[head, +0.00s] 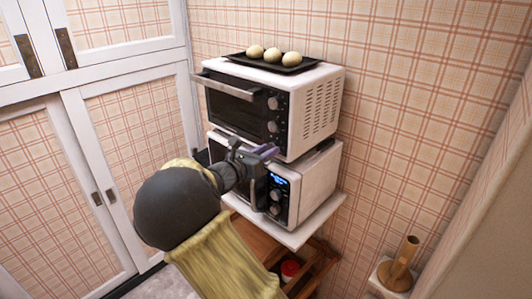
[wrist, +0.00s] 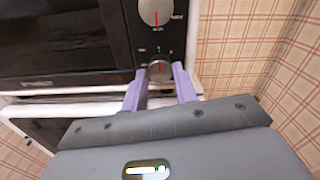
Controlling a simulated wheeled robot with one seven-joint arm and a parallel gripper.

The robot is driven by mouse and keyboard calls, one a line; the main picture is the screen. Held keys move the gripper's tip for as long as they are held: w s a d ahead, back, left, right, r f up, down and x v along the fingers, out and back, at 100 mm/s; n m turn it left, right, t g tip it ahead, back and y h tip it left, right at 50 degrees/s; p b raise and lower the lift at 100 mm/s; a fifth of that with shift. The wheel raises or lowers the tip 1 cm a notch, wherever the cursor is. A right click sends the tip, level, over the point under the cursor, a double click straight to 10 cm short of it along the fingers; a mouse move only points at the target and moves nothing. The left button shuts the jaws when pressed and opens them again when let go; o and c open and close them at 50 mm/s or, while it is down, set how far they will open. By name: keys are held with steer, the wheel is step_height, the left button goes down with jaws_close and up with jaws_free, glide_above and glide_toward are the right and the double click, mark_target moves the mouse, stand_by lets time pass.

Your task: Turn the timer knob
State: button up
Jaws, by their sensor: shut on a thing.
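The white toaster oven (head: 312,112) stands on top of a second white appliance. Its dark control panel has round silver knobs in a column. In the wrist view, the lowest knob (wrist: 159,69), with a red mark, sits between the two purple fingers of my gripper (wrist: 160,84). The fingers are closed on it from both sides. Another knob (wrist: 155,12) with a red mark is above it. In the head view, my gripper (head: 265,150) is at the lower front right of the oven, and its fingers hide the lowest knob there.
A black tray with several pale buns (head: 273,54) rests on the oven. The lower appliance (head: 315,186) has a lit blue display and stands on a white shelf (head: 300,235). White cabinets (head: 130,150) are at left. A wooden holder (head: 402,262) is at lower right.

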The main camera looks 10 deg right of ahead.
steer(key=shift+f, duration=0.1)
steer(key=m+b, duration=0.8)
steer(key=b, duration=0.3)
steer(key=shift+m+b, duration=0.3)
steer(key=shift+b, duration=0.1)
steer(key=o, duration=1)
steer(key=shift+c, duration=0.2)
steer(key=shift+a, duration=0.15)
